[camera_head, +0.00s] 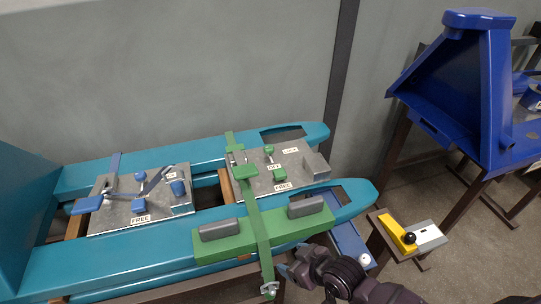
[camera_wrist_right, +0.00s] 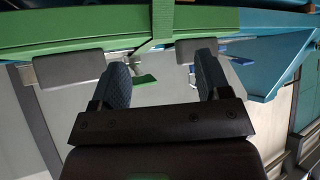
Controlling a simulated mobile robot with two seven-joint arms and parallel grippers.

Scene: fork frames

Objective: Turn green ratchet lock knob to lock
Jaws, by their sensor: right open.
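A metal plate (camera_head: 300,164) carries green ratchet parts and labels reading LOCK, SET and FREE. A small green knob or lever (camera_head: 280,174) sits between SET and FREE. A rounded green knob (camera_head: 269,148) stands farther back, near SET; I cannot tell which is the lock knob. A larger green block (camera_head: 246,172) lies at the plate's left edge. My right gripper (camera_head: 293,264) is low and in front of the green beam, apart from the plate. In the wrist view its jaws (camera_wrist_right: 162,76) are open, with a small green piece (camera_wrist_right: 145,79) showing beyond them. My left gripper is not in view.
A green beam (camera_head: 219,243) with grey pads and a green strap (camera_head: 262,236) lies between my right gripper and the plate. A blue ratchet plate (camera_head: 165,207) is at left. A yellow block with a black ball (camera_head: 395,232) stands at right. A blue frame (camera_head: 450,85) rises behind.

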